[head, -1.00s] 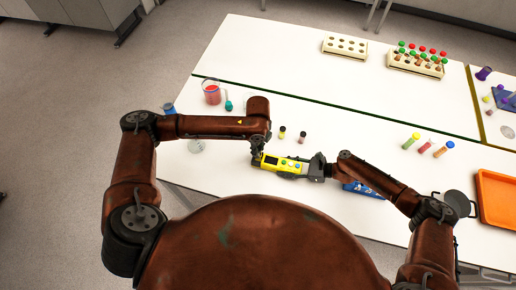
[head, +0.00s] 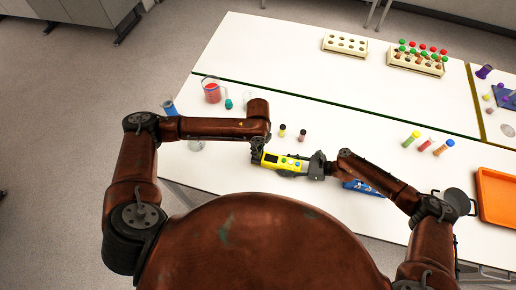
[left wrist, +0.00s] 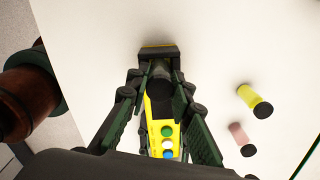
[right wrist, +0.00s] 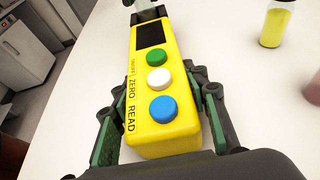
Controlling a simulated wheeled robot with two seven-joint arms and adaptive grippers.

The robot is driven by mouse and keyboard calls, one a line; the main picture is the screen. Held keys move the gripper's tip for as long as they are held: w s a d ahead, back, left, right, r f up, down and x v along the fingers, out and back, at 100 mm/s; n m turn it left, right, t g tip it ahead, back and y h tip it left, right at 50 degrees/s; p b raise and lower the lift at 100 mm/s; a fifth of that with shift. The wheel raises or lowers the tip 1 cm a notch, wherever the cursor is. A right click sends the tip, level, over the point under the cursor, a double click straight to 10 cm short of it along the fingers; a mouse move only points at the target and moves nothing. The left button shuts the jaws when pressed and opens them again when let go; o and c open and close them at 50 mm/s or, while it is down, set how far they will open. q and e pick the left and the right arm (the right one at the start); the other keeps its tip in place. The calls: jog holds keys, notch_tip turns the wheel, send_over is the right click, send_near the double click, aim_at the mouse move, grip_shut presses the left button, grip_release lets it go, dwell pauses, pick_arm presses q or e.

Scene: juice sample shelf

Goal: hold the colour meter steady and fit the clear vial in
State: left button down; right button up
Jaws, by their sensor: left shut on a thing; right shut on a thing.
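The yellow colour meter (head: 285,163) has a dark screen and green, white and blue buttons, seen closely in the right wrist view (right wrist: 165,130). My right gripper (right wrist: 160,115) is shut around its button end, above the table. My left gripper (left wrist: 160,75) is at the meter's other end, shut on a small dark-capped vial (left wrist: 160,92). The cap hides most of the vial in the left wrist view. A greyish, partly clear piece (right wrist: 145,8) shows at the meter's far end in the right wrist view. I cannot tell how deep the vial sits.
Two small capped vials, yellow (head: 282,131) and pinkish (head: 302,135), stand just beyond the meter. A beaker of red liquid (head: 212,93) stands at the left. Several coloured tubes (head: 425,143) and an orange tray (head: 497,195) are at the right. Racks (head: 345,46) stand far back.

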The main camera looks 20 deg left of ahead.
pick_arm(q)
jog(key=shift+s+f, duration=0.1)
jog(key=shift+f, duration=1.1)
dwell(0.5)
jog(key=c, duration=1.6)
grip_release()
jog(key=shift+f, duration=0.1)
notch_tip(320, 180, up, 12)
jog(key=shift+r, duration=0.1)
